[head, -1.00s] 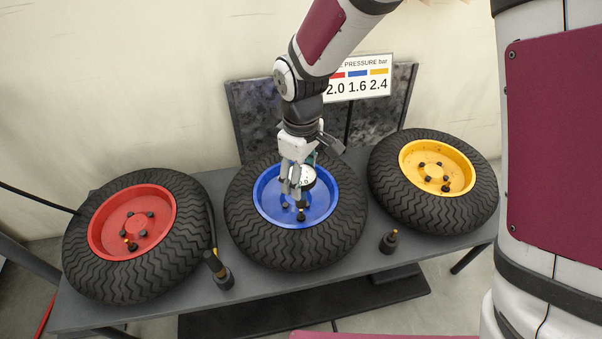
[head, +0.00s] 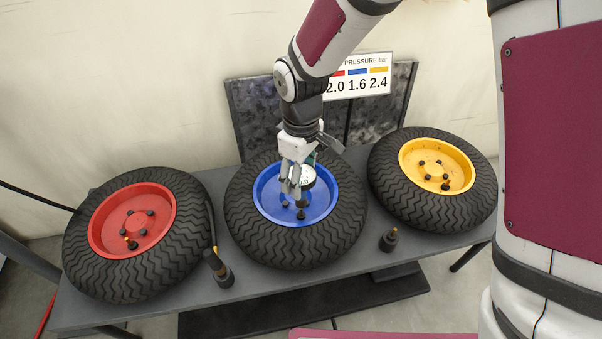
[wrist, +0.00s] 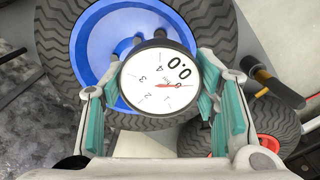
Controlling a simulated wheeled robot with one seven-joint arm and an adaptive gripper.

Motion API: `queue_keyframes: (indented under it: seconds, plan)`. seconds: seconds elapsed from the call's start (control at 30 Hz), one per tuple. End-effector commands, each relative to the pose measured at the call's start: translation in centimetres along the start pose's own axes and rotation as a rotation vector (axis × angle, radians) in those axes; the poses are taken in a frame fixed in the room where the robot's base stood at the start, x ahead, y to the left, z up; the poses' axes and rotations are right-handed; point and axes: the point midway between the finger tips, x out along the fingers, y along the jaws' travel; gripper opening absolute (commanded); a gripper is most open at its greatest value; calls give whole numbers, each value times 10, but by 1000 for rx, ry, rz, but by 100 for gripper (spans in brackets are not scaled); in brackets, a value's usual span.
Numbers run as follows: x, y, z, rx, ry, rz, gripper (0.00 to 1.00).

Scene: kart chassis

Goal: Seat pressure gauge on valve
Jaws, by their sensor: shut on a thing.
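My gripper (head: 293,187) is shut on the pressure gauge (head: 307,177), a round white dial with a black rim. In the wrist view the gauge (wrist: 158,82) sits between the teal finger pads, and its display shows 0.0. The gauge's dark lower end is just above or at the blue wheel's valve (head: 301,213). I cannot tell whether they touch. The valve's tip is hidden in the head view, and the gauge covers the valve in the wrist view.
A red wheel (head: 108,217) lies at left and a yellow wheel (head: 465,172) at right on the grey table (head: 340,262). Black orange-tipped cylinders stand at the front, one by the red wheel (head: 219,270) and one (head: 389,240) right of the blue wheel. A pressure sign (head: 362,78) stands behind.

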Motion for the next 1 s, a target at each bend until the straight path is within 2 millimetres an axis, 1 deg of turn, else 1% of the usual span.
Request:
queue_keyframes:
  seconds: [0.33, 1.0]
  plan:
    - [3, 0, 0, 0, 0, 0, 23]
    - [27, 0, 0, 0, 0, 0, 23]
